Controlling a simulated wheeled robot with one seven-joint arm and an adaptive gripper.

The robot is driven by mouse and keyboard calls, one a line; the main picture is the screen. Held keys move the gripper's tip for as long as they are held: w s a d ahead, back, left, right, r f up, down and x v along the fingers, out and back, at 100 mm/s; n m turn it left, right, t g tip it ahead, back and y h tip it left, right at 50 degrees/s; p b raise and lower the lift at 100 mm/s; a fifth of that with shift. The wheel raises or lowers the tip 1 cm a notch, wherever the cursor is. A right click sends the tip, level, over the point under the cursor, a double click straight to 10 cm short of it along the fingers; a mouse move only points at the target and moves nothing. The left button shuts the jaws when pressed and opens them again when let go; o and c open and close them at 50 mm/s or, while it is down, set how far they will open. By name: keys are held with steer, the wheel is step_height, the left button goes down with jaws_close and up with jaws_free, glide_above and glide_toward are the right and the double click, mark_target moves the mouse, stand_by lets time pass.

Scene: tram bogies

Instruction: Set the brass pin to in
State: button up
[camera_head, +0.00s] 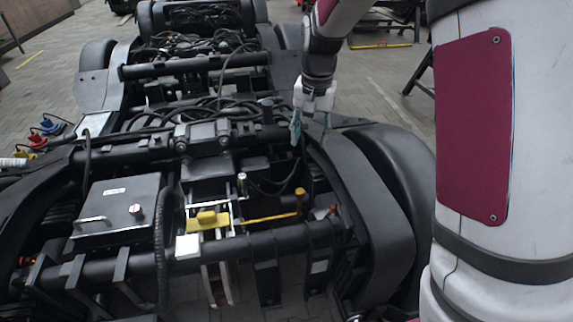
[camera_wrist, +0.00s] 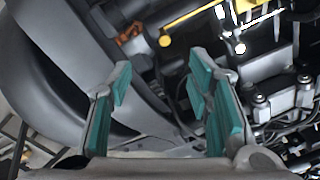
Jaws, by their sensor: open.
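My gripper (camera_head: 311,130) hangs over the right side of the near bogie, its teal-padded fingers apart and empty. In the wrist view, my gripper (camera_wrist: 160,85) is also open, with nothing between the pads. A slim upright pin with a pale shiny top (camera_head: 241,182) stands left of and below the gripper in the head view. I cannot tell for sure that it is the brass pin. A yellow lever (camera_head: 272,218) with a round knob (camera_head: 300,192) lies to its right. The knob also shows in the wrist view (camera_wrist: 165,41), beyond the fingertips.
A yellow block (camera_head: 207,218) and a white block (camera_head: 187,246) sit left of the lever. A black box (camera_head: 115,205) with a handle and round knob is further left. Black cables (camera_head: 215,105) and frame beams crowd the bogie. A black curved fender (camera_head: 375,200) stands at right.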

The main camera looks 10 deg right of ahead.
steer(key=m+b, duration=0.1)
steer(key=b, duration=0.1)
glide_above(300, 191)
step_height(300, 191, down, 12)
steer(key=r, duration=0.1)
steer(key=shift+g, duration=0.4)
step_height(300, 191, down, 14)
steer(key=shift+f+b, duration=0.1)
steer(key=shift+b, duration=0.55)
jaws_close()
